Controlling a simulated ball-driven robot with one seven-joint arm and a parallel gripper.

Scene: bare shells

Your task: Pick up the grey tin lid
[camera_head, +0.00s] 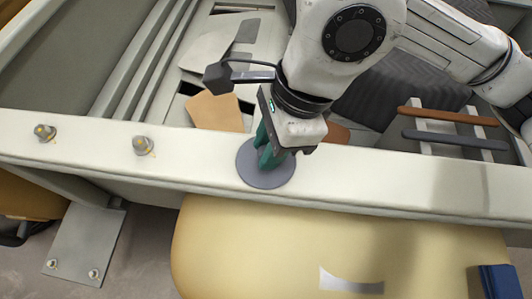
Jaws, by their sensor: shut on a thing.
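The grey tin lid (266,179) is a flat round disc at the front ledge, in the middle of the head camera view. My gripper (266,158) comes down on it from above, with teal fingers shut on its upper side. The gripper and its fingers hide part of the lid's top and far rim. I cannot tell whether the lid still touches the ledge or is slightly above it.
The pale ledge (386,184) runs across the view, with two bolts (143,146) at left. A yellow cushioned surface (240,245) lies in front. A tan piece (214,110) and brown and dark bars (447,116) lie behind. The ledge right of the lid is clear.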

